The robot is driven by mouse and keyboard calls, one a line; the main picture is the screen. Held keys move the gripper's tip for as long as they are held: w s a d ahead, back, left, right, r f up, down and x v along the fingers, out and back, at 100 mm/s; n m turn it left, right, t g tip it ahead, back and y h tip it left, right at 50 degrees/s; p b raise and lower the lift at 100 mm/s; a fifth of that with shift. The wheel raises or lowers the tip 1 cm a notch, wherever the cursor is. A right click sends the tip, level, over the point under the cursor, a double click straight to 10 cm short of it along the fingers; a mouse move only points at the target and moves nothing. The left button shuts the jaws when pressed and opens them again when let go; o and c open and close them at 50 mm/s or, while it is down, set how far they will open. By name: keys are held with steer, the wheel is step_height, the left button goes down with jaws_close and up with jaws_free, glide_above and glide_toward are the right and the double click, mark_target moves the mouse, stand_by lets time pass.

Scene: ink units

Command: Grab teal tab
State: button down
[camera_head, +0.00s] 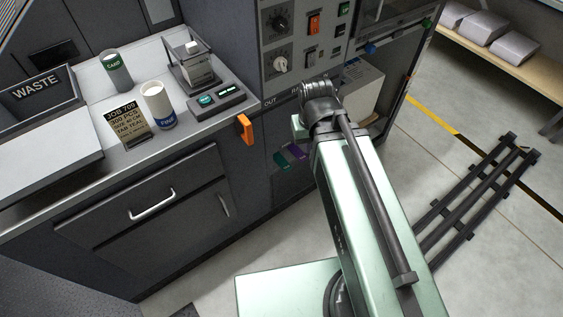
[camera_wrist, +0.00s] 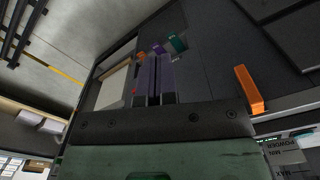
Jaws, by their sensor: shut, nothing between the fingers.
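The teal tab (camera_wrist: 178,42) is small and juts from the dark machine front, beyond and slightly right of my fingertips in the wrist view. A purple tab (camera_wrist: 158,48) sits just left of it and an orange tab (camera_wrist: 140,56) further left. In the head view the teal tab (camera_head: 281,158) shows low on the machine front, left of my arm, beside the purple tab (camera_head: 297,152). My gripper (camera_wrist: 157,60) has its two fingers together and empty, pointing toward the tabs and apart from the teal one. In the head view my arm hides the fingers.
An orange handle (camera_head: 245,129) sticks out left of the tabs; it also shows in the wrist view (camera_wrist: 249,90). An open bay with a pale box (camera_head: 361,93) is right of my wrist. A counter holds a cup (camera_head: 158,105) and job card (camera_head: 127,122).

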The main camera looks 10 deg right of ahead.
stand_by(0.4)
steer(key=shift+c, duration=2.2)
jaws_free()
